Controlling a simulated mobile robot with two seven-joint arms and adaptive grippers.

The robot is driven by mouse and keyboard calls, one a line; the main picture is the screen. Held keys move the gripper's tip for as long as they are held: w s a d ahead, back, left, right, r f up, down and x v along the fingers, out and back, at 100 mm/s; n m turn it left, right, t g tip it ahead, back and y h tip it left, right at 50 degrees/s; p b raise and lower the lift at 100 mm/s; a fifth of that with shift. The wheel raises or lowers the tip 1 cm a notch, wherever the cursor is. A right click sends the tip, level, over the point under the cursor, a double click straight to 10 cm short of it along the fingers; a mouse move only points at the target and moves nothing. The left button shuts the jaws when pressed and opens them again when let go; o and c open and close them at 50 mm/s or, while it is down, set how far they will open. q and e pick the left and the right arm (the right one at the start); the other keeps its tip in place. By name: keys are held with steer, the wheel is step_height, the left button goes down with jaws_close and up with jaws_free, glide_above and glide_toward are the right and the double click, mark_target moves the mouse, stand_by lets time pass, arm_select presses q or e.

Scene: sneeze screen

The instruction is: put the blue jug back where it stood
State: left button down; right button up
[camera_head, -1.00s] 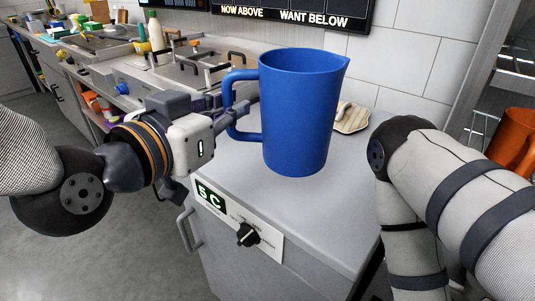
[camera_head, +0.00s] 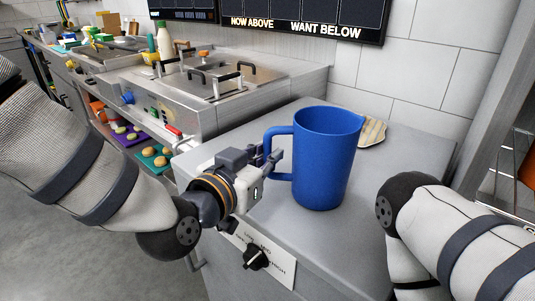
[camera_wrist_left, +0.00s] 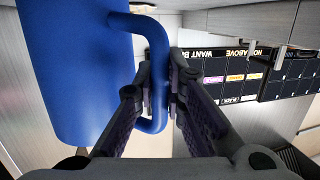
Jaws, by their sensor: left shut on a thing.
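The blue jug (camera_head: 322,170) is upright over the grey counter top (camera_head: 350,240), with its handle toward the left. Its base is at or just above the surface; I cannot tell whether it touches. My left gripper (camera_head: 274,160) is shut on the jug's handle. In the left wrist view the two fingers (camera_wrist_left: 160,88) are on either side of the handle (camera_wrist_left: 157,55), and the jug body (camera_wrist_left: 65,70) fills the left. My right arm comes in at the right, but its gripper is out of view.
A striped cloth (camera_head: 373,132) lies behind the jug near the tiled wall. A steel fryer unit (camera_head: 220,95) stands to the left. A dark knob (camera_head: 256,257) is on the cabinet front. An orange container (camera_head: 527,165) is at the right edge. The counter in front of the jug is clear.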

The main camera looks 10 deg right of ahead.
arm_select(q)
steer(key=c, duration=1.7)
jaws_free()
steer(key=shift+f, duration=0.15)
steer(key=shift+o, duration=0.2)
